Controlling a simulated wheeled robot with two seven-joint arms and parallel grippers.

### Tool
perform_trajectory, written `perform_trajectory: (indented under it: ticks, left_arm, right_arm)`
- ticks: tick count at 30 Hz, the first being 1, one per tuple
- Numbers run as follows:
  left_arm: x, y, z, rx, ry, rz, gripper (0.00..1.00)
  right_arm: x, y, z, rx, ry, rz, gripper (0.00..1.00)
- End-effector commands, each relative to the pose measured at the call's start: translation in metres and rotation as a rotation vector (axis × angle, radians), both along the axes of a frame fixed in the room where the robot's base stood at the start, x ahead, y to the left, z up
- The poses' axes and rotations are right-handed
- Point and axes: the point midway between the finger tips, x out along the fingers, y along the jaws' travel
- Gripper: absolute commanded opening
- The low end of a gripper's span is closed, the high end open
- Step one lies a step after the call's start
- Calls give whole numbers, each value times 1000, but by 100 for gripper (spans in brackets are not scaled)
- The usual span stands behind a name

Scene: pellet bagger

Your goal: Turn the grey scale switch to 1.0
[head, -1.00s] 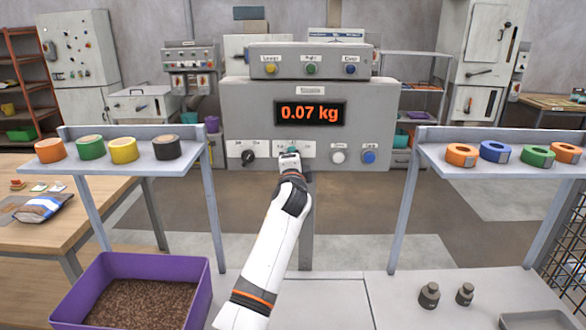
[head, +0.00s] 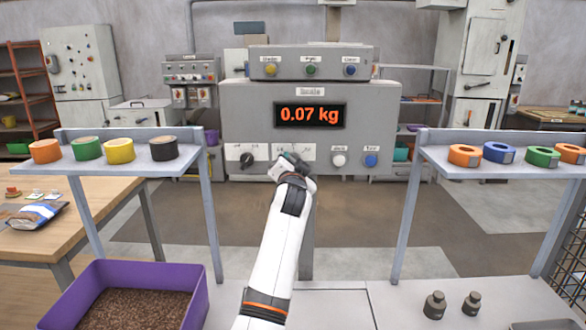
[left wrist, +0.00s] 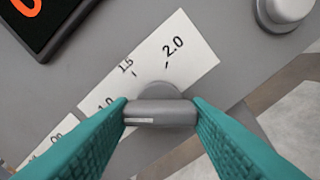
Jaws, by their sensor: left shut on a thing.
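The grey scale switch (left wrist: 160,112) shows in the left wrist view as a bar-shaped handle on a white scale plate (left wrist: 190,58). My left gripper (left wrist: 160,116) is shut on it, with a teal finger at each end of the handle. The handle's white line lies on its left half and points left, close to the 1.0 print. The finger covers that edge, so I cannot tell exact alignment. The 1.5 and 2.0 prints are clear. In the head view my left gripper (head: 290,166) hides the switch. My right gripper is not in view.
The grey machine panel (head: 212,118) has a display (head: 310,115) reading 0.07 kg. A black knob (head: 247,160) is left of my gripper; a white button (head: 339,160) and blue button (head: 371,161) are right. Tape shelves flank the space below.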

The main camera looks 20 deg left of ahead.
Motion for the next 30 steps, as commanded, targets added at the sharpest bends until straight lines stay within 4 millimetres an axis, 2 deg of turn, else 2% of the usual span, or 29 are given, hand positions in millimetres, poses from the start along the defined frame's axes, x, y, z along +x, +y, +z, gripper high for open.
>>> perform_trajectory:
  ticks: [16,17,21,30]
  left_arm:
    - [0,0,-1,-30,-5,-1,21]
    - [0,0,-1,-30,-5,-1,45]
    - [0,0,-1,-29,-5,0,65]
    - [0,0,0,-26,-6,0,65]
  right_arm:
    - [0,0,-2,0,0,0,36]
    - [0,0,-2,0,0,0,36]
    - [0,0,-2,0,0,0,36]
    - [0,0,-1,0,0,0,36]
